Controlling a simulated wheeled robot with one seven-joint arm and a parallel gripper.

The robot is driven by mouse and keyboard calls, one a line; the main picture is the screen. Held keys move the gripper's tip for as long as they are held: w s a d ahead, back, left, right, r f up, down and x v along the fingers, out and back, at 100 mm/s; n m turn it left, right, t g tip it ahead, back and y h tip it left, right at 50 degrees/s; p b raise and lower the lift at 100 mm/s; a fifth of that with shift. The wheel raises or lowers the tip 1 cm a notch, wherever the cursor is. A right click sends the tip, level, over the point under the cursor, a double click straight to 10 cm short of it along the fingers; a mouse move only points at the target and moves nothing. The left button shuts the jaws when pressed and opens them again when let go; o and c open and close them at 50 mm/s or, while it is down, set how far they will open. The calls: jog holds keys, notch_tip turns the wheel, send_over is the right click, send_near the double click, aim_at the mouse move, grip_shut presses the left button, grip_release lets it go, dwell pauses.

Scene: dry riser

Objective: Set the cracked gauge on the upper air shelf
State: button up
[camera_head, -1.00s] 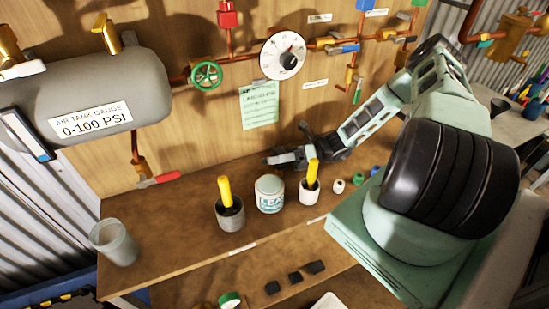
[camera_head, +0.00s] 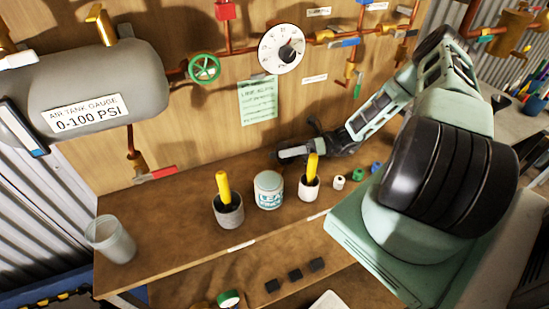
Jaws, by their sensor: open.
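A round white dial gauge (camera_head: 281,48) with a dark centre hangs on the copper pipework of the wooden wall; I cannot make out a crack on it. A wooden upper shelf (camera_head: 165,225) runs along the foot of the wall, with cups and a can on it. I cannot tell whether this is the air shelf. My gripper (camera_head: 272,150) is open, below the gauge and above the back of this shelf, beside the green note. It holds nothing that I can see, and its fingers are partly dark against the wall.
Cups with yellow-handled tools (camera_head: 229,210), a labelled can (camera_head: 268,190) and small spools (camera_head: 358,175) stand mid-shelf. A clear cup (camera_head: 110,239) stands at the left end. The air tank (camera_head: 95,90) juts out at upper left. Bare shelf lies between clear cup and tools.

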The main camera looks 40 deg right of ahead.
jog(key=b+v, duration=0.2)
jog(key=v, duration=0.6)
jog(key=shift+f+b, duration=0.15)
jog(key=shift+b, duration=0.25)
jog(key=shift+s+d, duration=0.15)
jog(key=shift+d, duration=0.3)
